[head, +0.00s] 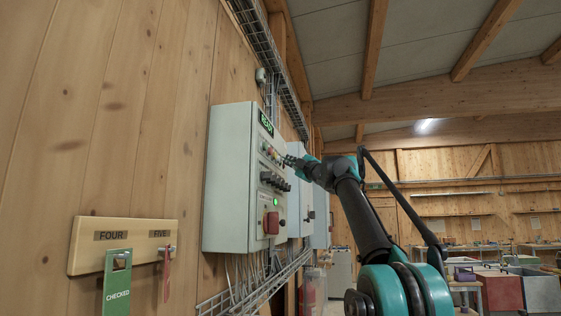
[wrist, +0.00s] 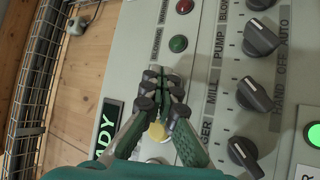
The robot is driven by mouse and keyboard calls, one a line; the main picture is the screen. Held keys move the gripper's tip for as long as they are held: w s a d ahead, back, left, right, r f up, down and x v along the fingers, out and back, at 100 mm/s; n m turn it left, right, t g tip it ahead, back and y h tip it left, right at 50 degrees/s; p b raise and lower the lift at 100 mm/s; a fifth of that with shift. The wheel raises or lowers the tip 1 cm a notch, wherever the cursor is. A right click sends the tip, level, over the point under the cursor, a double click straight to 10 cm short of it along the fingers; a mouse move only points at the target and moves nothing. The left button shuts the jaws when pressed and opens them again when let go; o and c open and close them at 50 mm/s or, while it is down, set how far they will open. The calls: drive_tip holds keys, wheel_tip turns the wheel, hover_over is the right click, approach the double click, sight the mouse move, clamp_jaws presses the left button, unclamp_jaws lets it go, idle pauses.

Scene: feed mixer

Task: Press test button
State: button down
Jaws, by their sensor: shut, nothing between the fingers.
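The grey control cabinet (head: 231,180) hangs on the wooden wall; its front fills most of the wrist view (wrist: 225,75). My gripper (wrist: 163,83) is shut and empty, its fingertips in front of the row of small round lamps or buttons. That row shows a red one (wrist: 184,6), a dark green one (wrist: 178,43) and a yellow one (wrist: 157,131), the last partly behind my fingers. I cannot read a test label, and my fingers hide part of the row. I cannot tell whether the tips touch the panel. In the head view my gripper (head: 287,160) is at the cabinet's front.
Several black rotary knobs (wrist: 254,94) stick out beside the row. A lit green button (head: 275,203) and a red switch (head: 271,223) sit lower. A green READY display (head: 266,124) is at the top. A tag board (head: 88,236) hangs left. Wire cable trays run close by.

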drive_tip(key=shift+s+d, duration=0.15)
drive_tip(key=shift+d, duration=0.4)
drive_tip(key=d, duration=0.1)
drive_tip(key=s+d, duration=0.1)
drive_tip(key=d, duration=0.2)
drive_tip(key=shift+s+d, duration=0.3)
drive_tip(key=shift+d, duration=0.1)
drive_tip(key=shift+f, duration=0.1)
idle(0.6)
